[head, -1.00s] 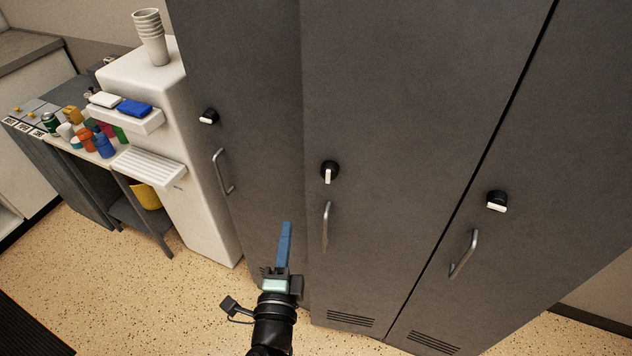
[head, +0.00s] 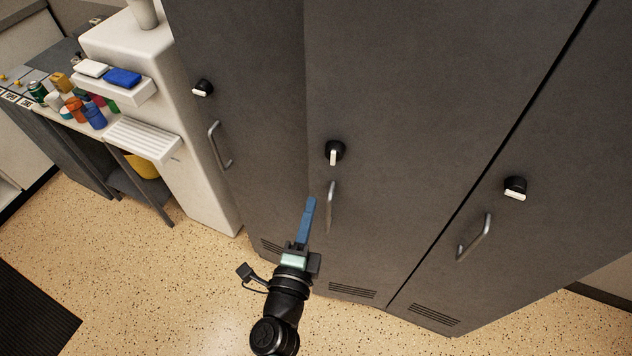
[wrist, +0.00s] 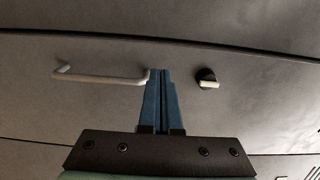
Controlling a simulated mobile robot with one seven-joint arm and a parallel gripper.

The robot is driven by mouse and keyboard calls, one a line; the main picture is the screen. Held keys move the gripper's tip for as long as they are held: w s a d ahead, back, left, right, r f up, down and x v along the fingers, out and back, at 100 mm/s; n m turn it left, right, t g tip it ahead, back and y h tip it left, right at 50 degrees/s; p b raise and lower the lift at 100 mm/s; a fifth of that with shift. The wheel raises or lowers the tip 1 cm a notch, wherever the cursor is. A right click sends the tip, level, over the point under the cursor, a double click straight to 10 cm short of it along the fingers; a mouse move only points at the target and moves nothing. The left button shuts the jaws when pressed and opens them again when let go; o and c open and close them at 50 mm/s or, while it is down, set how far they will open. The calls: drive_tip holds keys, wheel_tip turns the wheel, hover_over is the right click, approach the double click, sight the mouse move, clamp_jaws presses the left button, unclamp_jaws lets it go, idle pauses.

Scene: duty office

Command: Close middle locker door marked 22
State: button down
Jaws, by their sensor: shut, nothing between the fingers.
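The middle locker door (head: 400,130) is dark grey, with a metal bar handle (head: 331,207) near its left edge and a black knob with a white lever (head: 334,152) above. Its left edge seems to stand slightly proud of the left locker; I cannot tell how wide any gap is. No number 22 is visible. My gripper (head: 311,200) is shut and empty, its blue fingers just left of the handle. In the wrist view, the fingertips (wrist: 160,72) lie between the handle (wrist: 98,77) and the knob (wrist: 208,79); contact with the door is unclear.
The left locker (head: 245,120) and right locker door (head: 560,170) flank it and look shut. The speckled floor (head: 180,270) in front is clear; a dark mat (head: 35,310) lies lower left.

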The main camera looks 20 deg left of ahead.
sight(319, 174)
drive_tip(key=shift+w+a, duration=0.2)
drive_tip(key=shift+w, duration=0.8)
drive_tip(key=shift+w+a, duration=0.15)
drive_tip(key=shift+w, duration=0.85)
drive_tip(key=shift+w+a, duration=0.2)
drive_tip(key=shift+w, duration=0.8)
